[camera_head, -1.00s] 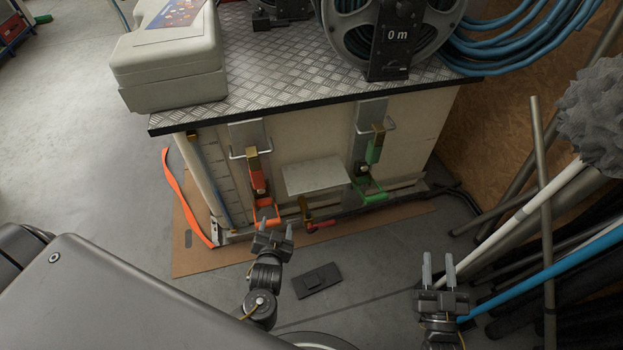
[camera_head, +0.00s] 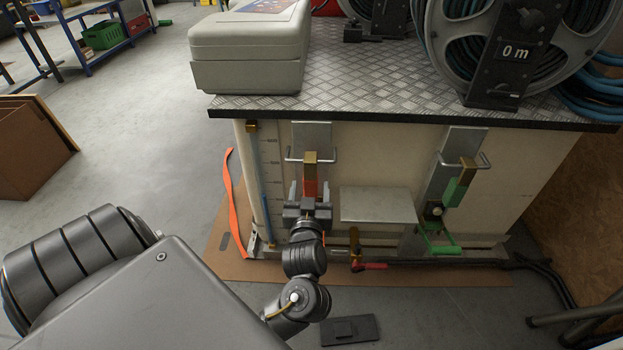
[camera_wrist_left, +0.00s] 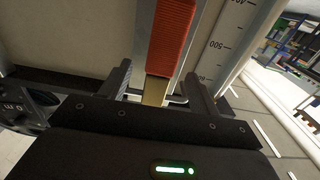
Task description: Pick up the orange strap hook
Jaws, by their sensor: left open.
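The orange strap hook hangs on the left metal bracket at the front of the white cabinet. Its brass part (camera_head: 310,165) sits at the bracket's wire loop, with an orange strap piece (camera_head: 310,188) below it. In the left wrist view the orange strap (camera_wrist_left: 172,35) and a brass end (camera_wrist_left: 155,90) lie between the fingers. My left gripper (camera_head: 308,192) is open, its fingers on either side of the orange piece. I cannot tell whether they touch it. The gripper hides the lower part of the strap. My right gripper is out of view.
A green strap hook (camera_head: 456,190) hangs on the right bracket. A pale plate (camera_head: 378,205) sticks out between them. A red-handled part (camera_head: 370,266) is low down. A loose orange strap (camera_head: 233,200) lies at the left. A grey case (camera_head: 248,50) and hose reels stand on top.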

